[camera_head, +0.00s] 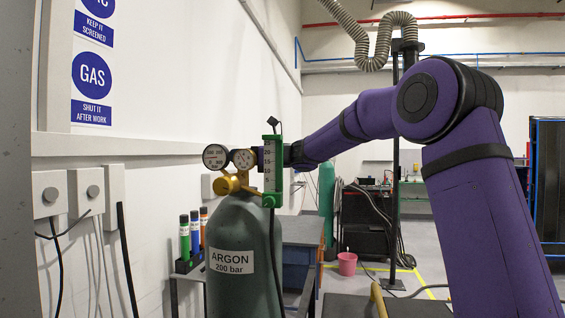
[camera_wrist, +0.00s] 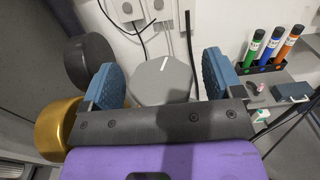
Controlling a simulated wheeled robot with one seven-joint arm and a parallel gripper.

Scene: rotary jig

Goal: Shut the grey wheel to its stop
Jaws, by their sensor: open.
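The grey wheel (camera_wrist: 160,84) shows in the wrist view as a round grey disc with a white line near its upper edge. My gripper (camera_wrist: 160,70) is open, with one blue finger pad on each side of the wheel. A gap shows between the wheel and each pad, wider at the right; neither pad appears to touch it. The wheel's lower part is hidden behind my gripper's body. In the head view the wheel is not visible, and my gripper is mostly hidden behind the green-framed flow meter (camera_head: 273,170).
A green argon cylinder (camera_head: 243,285) carries a brass regulator (camera_head: 230,184) and two gauges (camera_head: 215,157). In the wrist view, a gold cylinder (camera_wrist: 60,128) and a dark round part (camera_wrist: 90,62) sit close to the left finger. Coloured tubes (camera_wrist: 272,45) stand in a rack at right.

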